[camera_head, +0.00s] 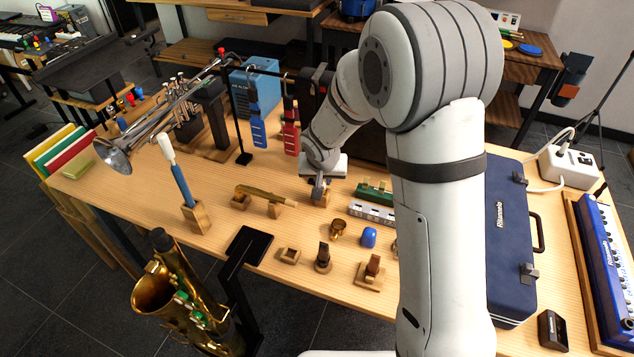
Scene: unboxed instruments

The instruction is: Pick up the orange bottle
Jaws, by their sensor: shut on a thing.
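My gripper (319,188) points down over the middle of the wooden table, behind the small brass and wooden parts. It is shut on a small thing. Only an orange-brown bit of the orange bottle (322,199) shows at the fingertips, and the rest is hidden by the jaws, so its shape is unclear. I cannot tell whether it touches the table. No other orange bottle stands out on the table.
A green harmonica (374,192) and a silver one (372,213) lie right of my gripper. A brass mouthpiece piece (265,194) rests on wooden blocks to its left. A trumpet (165,115) stands at the left. A blue case (510,240) stands at the right.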

